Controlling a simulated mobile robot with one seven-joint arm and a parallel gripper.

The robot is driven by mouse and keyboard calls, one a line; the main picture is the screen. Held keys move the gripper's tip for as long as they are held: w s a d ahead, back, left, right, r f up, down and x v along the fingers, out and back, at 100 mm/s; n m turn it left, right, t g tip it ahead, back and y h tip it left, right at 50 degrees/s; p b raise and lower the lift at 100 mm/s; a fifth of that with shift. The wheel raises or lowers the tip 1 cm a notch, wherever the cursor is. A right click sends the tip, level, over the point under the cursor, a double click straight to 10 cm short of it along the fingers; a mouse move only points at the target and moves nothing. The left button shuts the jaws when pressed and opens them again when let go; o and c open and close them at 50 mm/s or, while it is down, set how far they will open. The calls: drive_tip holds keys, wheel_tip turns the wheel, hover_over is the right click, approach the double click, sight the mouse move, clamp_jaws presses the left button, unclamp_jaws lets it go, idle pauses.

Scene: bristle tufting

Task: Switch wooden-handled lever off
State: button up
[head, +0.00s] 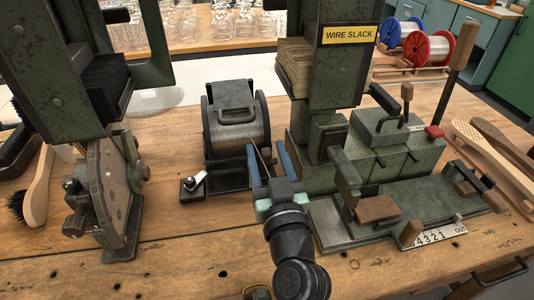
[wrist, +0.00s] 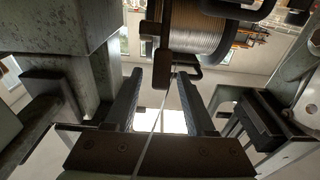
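A tall lever with a wooden handle (head: 460,46) stands upright at the right end of the green machine (head: 395,145) in the head view. A shorter lever with a wooden knob (head: 407,92) rises from the machine's top. Which of them the task means I cannot tell. My gripper (head: 266,150) is well left of both, in front of the wire spool (head: 237,120). Its blue fingers are apart. In the wrist view my gripper (wrist: 160,76) is open, and a thin wire (wrist: 157,115) runs between or past the fingers. Neither lever is identifiable there.
A green post with a "WIRE SLACK" sign (head: 348,34) stands between my gripper and the levers. A red knob (head: 434,132) and wooden-gripped handles sit on the machine. A disc machine (head: 115,185) and brush (head: 38,190) are left. The front bench edge is mostly clear.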

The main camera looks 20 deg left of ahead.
drive_tip(key=shift+r, duration=0.1)
wheel_tip(320, 180, up, 10)
drive_tip(key=p, duration=0.3)
idle(0.6)
